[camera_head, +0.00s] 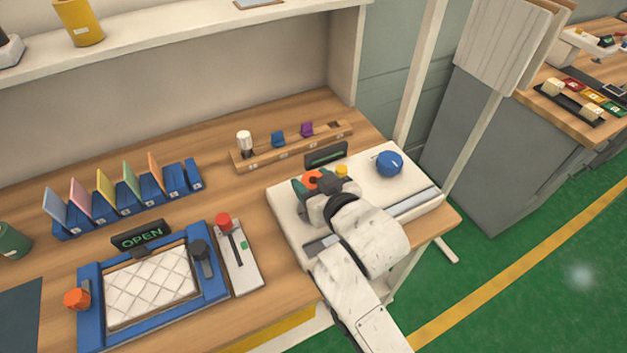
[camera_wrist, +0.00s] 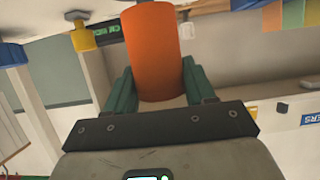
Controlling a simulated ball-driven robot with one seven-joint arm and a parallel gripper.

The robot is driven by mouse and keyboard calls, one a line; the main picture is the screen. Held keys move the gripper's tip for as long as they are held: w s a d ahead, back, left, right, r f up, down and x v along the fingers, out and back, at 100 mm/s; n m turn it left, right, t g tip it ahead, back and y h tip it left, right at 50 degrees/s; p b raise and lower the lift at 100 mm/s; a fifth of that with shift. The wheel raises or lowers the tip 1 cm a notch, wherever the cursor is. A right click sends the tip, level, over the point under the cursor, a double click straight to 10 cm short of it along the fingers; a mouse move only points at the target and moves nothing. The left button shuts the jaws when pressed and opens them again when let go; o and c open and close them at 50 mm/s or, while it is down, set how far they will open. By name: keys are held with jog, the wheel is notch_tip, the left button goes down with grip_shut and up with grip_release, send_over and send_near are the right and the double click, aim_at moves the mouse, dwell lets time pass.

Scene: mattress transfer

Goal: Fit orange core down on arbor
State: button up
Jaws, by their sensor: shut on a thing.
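The orange core (camera_head: 313,179) is between the green fingers of my gripper (camera_head: 311,185), over the white machine base (camera_head: 408,180). In the wrist view the core (camera_wrist: 154,50) is a plain orange cylinder, and my gripper (camera_wrist: 160,88) is shut on its sides. I cannot make out the arbor; the core, gripper and wrist cover that part of the base. I cannot tell whether the core touches anything below it.
A yellow knob (camera_head: 342,170) stands close beside the gripper, and a blue knob (camera_head: 389,162) is farther right. A dark display (camera_head: 326,154) and a wooden rack (camera_head: 258,160) with small parts stand behind. A red-handled lever box (camera_head: 240,262) and a blue quilting frame (camera_head: 90,338) lie left.

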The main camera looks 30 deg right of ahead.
jog(key=shift+f+b, duration=0.75)
jog(key=shift+f, duration=0.35)
jog(key=o, duration=1.1)
jog(key=b+v, duration=0.1)
jog(key=v, duration=0.9)
jog(key=shift+s+r, duration=0.1)
jog(key=shift+s, duration=0.3)
